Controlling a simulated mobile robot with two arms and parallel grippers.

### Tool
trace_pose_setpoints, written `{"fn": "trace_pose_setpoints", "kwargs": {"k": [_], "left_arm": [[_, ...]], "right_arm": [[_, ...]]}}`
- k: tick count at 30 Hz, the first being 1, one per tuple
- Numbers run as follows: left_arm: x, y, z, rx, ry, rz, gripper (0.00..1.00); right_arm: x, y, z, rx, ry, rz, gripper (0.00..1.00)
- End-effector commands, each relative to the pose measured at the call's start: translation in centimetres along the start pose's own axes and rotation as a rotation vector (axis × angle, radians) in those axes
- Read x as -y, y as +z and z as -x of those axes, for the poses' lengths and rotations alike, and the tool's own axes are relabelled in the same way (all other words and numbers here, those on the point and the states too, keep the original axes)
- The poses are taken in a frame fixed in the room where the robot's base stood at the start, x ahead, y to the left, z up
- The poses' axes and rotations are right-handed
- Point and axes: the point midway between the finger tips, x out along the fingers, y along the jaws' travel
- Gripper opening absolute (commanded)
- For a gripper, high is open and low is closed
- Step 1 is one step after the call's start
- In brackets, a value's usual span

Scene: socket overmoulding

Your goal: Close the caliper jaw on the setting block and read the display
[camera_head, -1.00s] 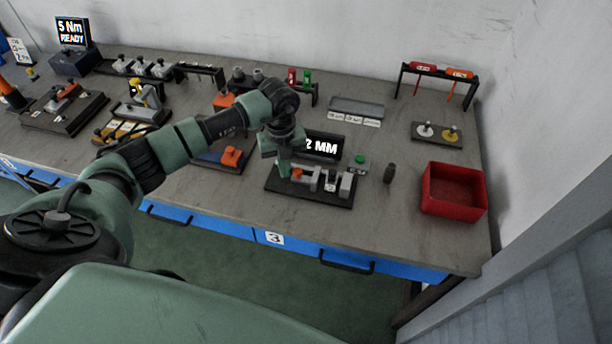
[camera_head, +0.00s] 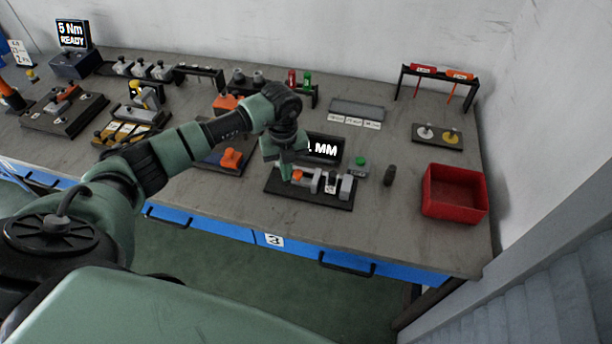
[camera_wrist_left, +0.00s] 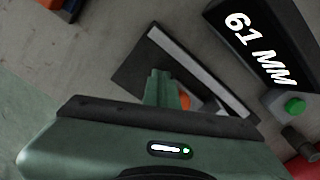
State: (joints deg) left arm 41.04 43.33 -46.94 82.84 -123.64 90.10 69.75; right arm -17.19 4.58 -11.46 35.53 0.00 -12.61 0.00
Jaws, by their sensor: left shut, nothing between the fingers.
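The caliper stands on a black base (camera_head: 300,191) near the bench's front edge. Its orange-topped sliding jaw (camera_head: 298,175) is at the left, with grey blocks to its right; the setting block (camera_head: 331,183) appears to be among these. My left gripper (camera_head: 287,174) is shut and empty, pointing down just left of the orange top. In the left wrist view its fingers (camera_wrist_left: 163,88) partly hide the orange part (camera_wrist_left: 185,102); contact cannot be told. The display (camera_wrist_left: 262,43) reads 61 MM there. The arm partly hides this display in the head view (camera_head: 326,149).
A green button (camera_head: 361,160) sits right of the display, with a dark cylinder (camera_head: 389,175) beside it. A red bin (camera_head: 454,192) stands at the right. Orange-topped fixtures (camera_head: 232,158) lie to the left. Bench surface between caliper and bin is mostly clear.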

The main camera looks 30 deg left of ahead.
Motion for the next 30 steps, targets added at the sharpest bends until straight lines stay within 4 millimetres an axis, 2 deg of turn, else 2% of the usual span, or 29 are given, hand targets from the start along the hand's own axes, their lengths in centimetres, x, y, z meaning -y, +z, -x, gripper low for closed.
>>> {"fn": "trace_pose_setpoints", "kwargs": {"k": [30], "left_arm": [[1.9, -1.2, 0.0, -0.003, -0.001, -0.002, 0.00]], "right_arm": [[0.0, 0.0, 0.0, 0.000, 0.000, 0.000, 0.36]]}}
